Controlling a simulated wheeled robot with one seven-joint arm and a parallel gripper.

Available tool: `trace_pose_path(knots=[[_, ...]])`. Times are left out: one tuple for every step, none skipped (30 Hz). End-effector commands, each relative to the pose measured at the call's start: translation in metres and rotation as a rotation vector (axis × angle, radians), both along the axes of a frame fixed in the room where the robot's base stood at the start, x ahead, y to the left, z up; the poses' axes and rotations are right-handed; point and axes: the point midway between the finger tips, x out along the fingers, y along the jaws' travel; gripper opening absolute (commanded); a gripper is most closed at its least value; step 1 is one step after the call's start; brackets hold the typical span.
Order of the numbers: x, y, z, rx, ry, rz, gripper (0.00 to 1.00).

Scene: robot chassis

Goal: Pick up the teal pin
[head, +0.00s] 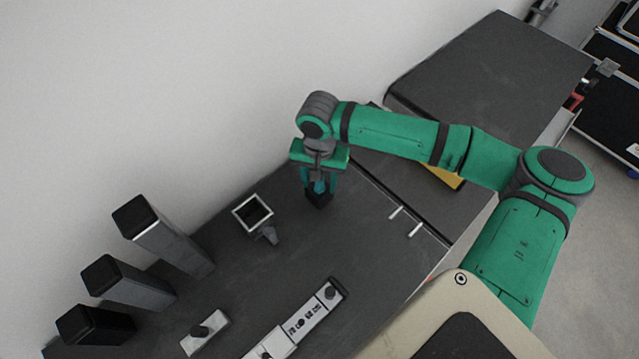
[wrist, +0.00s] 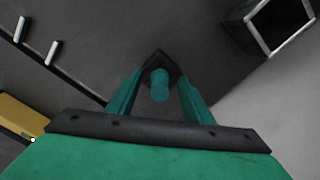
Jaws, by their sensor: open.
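The teal pin (wrist: 159,86) stands upright in a small dark block (wrist: 160,62) on the dark table. In the wrist view it sits between the two teal fingers of my gripper (wrist: 158,84), with a gap on each side. In the head view my gripper (head: 320,185) points down over the dark block (head: 319,199), and its fingers are on either side of the teal pin (head: 319,186). The fingers partly hide the pin there. My gripper is open.
A square open box with a white rim (head: 253,213) stands left of my gripper. Several tall dark posts (head: 165,240) stand at the far left. Light blocks with dark knobs (head: 290,325) lie near the front. Two white pegs (head: 405,221) are to the right. A wall is behind.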

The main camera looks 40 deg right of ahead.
Motion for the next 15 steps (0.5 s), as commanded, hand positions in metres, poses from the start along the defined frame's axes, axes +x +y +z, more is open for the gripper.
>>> trace_pose_path(knots=[[0.0,0.0001,0.0001,0.0,0.0,0.0,0.44],[0.0,0.0001,0.0001,0.0,0.0,0.0,0.37],[0.0,0.0001,0.0001,0.0,0.0,0.0,0.27],[0.0,0.0001,0.0001,0.0,0.0,0.0,0.2],[-0.0001,0.0001,0.0001,0.0,0.0,0.0,0.13],[0.0,0.0001,0.0002,0.0,0.0,0.0,0.03],[0.0,0.0001,0.0002,0.0,0.0,0.0,0.01],[-0.0001,0.0002,0.0002,0.0,0.0,0.0,0.01],[0.0,0.0001,0.0003,0.0,0.0,0.0,0.01],[0.0,0.0001,0.0003,0.0,0.0,0.0,0.01],[0.0,0.0001,0.0003,0.0,0.0,0.0,0.01],[0.0,0.0001,0.0003,0.0,0.0,0.0,0.01],[0.0,0.0001,0.0004,0.0,0.0,0.0,0.01],[0.0,0.0001,0.0007,0.0,0.0,0.0,0.01],[0.0,0.0001,0.0017,0.0,0.0,0.0,0.01]])
